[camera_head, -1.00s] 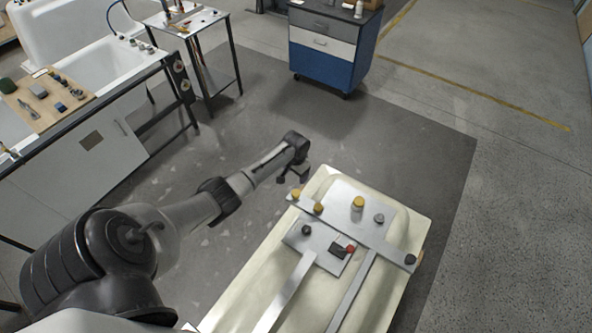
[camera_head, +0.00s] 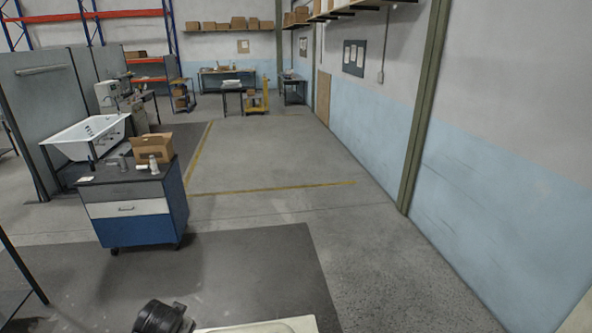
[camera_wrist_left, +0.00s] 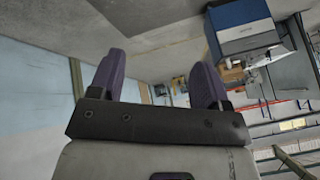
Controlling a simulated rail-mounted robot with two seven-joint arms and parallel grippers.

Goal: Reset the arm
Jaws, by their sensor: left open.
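My left gripper (camera_wrist_left: 159,66) shows in the left wrist view with its two dark purple fingers spread apart and nothing between them. The wrist view is tilted, with the floor, a wall and a blue cabinet beyond the fingers. In the head view only a dark rounded joint of my left arm shows at the bottom edge; the gripper itself cannot be made out there. My right arm and gripper are in neither view.
A pale shell edge (camera_head: 265,326) shows at the bottom of the head view. A blue and grey cabinet (camera_head: 135,205) bearing a cardboard box (camera_head: 152,147) stands at left, near a white bathtub (camera_head: 88,135). Open floor lies at centre; a wall (camera_head: 500,150) runs along the right.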

